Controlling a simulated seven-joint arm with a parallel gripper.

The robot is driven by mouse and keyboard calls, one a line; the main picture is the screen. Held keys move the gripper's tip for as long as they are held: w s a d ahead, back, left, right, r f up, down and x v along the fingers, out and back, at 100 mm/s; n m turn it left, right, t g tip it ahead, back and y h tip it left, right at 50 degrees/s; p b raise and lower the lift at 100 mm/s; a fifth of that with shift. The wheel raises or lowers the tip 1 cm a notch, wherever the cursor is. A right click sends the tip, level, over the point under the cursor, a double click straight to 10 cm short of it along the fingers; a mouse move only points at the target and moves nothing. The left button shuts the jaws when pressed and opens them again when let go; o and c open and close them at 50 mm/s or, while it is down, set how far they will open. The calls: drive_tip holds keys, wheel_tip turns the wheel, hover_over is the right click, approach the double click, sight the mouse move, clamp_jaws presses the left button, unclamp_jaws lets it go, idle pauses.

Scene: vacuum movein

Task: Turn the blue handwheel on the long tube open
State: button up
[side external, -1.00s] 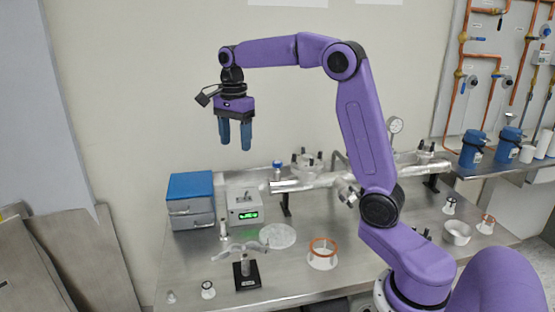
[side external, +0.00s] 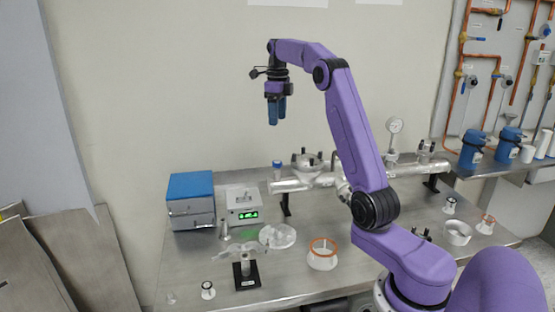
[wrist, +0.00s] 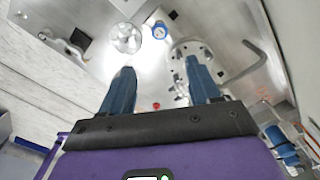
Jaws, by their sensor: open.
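The long tube (side external: 320,180) is a silvery horizontal pipe on dark stands along the back of the bench. The blue handwheel (side external: 277,164) is small and sits on top near the tube's left end. In the wrist view a round blue knob (wrist: 160,30), which looks like this handwheel, lies beyond the fingertips, left of a bolted flange (wrist: 190,48). My gripper (side external: 277,122) hangs fingers-down in the air above the handwheel, clearly apart from it. Its two blue fingers are open and empty, with a gap between them in the wrist view (wrist: 158,67).
A flanged port with black knobs (side external: 306,160) stands on the tube right of the handwheel. A gauge (side external: 394,127) rises farther right. A blue-topped box (side external: 190,185) and a green-display unit (side external: 243,207) stand left. Air around my gripper is clear.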

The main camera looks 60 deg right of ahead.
sight(277, 162)
wheel_tip(277, 162, down, 16)
drive_tip(key=shift+r, duration=0.25)
idle(0.4)
drive_tip(key=c, duration=1)
drive_tip(key=shift+c, duration=0.2)
